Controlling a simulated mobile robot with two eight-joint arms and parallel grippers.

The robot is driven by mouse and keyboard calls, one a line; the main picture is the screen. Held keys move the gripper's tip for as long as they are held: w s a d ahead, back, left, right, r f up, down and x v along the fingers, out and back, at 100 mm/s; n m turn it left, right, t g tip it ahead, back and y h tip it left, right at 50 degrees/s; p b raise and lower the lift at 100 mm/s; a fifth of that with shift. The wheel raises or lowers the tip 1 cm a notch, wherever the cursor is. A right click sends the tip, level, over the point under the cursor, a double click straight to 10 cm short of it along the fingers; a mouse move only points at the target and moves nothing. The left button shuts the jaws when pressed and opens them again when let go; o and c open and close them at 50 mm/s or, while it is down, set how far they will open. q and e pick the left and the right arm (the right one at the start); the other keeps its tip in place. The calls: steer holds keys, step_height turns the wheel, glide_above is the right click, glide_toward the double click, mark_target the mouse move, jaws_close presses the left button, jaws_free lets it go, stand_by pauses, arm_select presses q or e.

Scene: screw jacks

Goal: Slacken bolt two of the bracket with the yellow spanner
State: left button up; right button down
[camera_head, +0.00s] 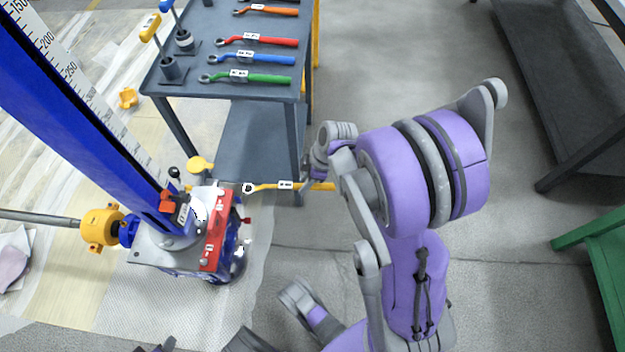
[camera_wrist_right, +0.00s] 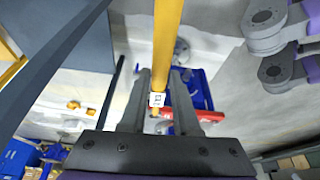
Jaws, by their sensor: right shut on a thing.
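The yellow spanner (camera_head: 268,187) lies level in the head view, its ring end pointing left towards the jack. My right gripper (camera_head: 311,180) is shut on its handle. In the right wrist view the yellow handle (camera_wrist_right: 167,35) runs between the fingers of the right gripper (camera_wrist_right: 160,82), with a white label near them. The red bracket (camera_head: 216,230) sits on the jack's grey plate, left of and below the spanner's ring end, apart from it. Small bolt heads show on the bracket, but their numbers are unreadable. My left gripper is not clearly in view.
The blue jack column (camera_head: 75,110) with a scale rises at the left. A dark tool table (camera_head: 215,100) behind carries red (camera_head: 262,42), blue (camera_head: 255,58) and green (camera_head: 255,77) spanners. A yellow knob (camera_head: 200,164) stands near the bracket. Open floor lies right; a green bench (camera_head: 590,230) stands at the edge.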

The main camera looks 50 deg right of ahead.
mark_target(271, 186)
steer(key=w+a, duration=0.2)
steer(key=w+a+f+b, duration=0.1)
steer(key=w+a, duration=0.1)
steer(key=w+a+f+b, duration=0.1)
steer(key=w+a, duration=0.1)
steer(key=w, duration=0.1)
steer(key=shift+a, duration=0.4)
steer(key=shift+s+a+r+m+t+h, duration=0.15)
steer(key=shift+s+a+m+h, duration=0.1)
steer(key=shift+s+a+m, duration=0.65)
steer(key=shift+s+a+f+m+t+h, duration=0.2)
steer(key=shift+s+a+m, duration=0.4)
steer(key=shift+a+m, duration=0.45)
steer(key=shift+f+b, duration=0.7)
steer(key=shift+f, duration=0.05)
steer(key=shift+w+d+n, duration=0.4)
steer(key=shift+d+n, duration=0.35)
steer(key=shift+d, duration=0.05)
steer(key=shift+r+p, duration=0.15)
steer(key=shift+p, duration=0.2)
